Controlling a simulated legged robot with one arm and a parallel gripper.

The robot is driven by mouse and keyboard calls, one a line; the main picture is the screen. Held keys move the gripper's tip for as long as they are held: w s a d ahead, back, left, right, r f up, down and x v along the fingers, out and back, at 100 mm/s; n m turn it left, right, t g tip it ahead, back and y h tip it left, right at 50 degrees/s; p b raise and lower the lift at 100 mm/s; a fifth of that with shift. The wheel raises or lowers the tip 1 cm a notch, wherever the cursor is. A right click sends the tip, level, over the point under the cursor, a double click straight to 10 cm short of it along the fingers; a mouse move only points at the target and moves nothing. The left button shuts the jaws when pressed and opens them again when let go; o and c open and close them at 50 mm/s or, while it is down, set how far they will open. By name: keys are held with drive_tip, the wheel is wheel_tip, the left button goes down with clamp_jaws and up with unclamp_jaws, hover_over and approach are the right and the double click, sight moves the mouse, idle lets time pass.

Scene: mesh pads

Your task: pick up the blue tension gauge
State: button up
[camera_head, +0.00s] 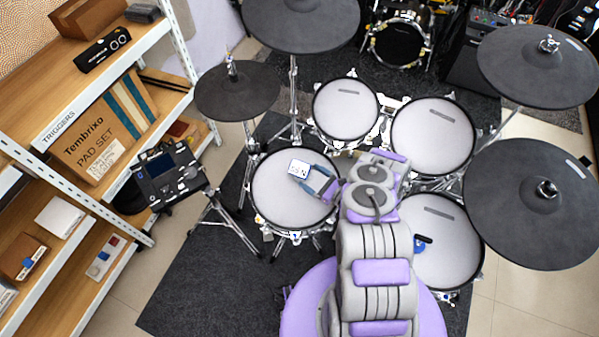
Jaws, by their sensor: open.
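The blue tension gauge (420,247) lies on the white mesh head of the lower right drum (452,262), close to its left edge. It has a round blue part with a short black part at its upper right. My gripper (317,181) is open over the lower left drum (270,198), well to the left of the gauge and apart from it. My arm stands between the two drums and covers part of the lower right drum's left rim.
A small white card (299,168) with dark marks shows beside my gripper. Two more drums (346,110) (432,136) stand behind. Dark cymbal pads (535,203) (237,91) stand around the kit. A module on a stand (168,178) and shelves (75,120) are at left.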

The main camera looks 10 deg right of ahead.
sight(297, 173)
wheel_tip(297, 173, down, 4)
drive_tip(key=shift+d+r+b, duration=0.1)
drive_tip(key=shift+r+b, duration=0.05)
drive_tip(key=shift+b, duration=1.1)
drive_tip(key=shift+f, duration=0.25)
drive_tip(key=x, duration=0.7)
drive_tip(key=shift+w+a+r, duration=0.1)
drive_tip(key=shift+w+a, duration=0.15)
drive_tip(key=c, duration=1.7)
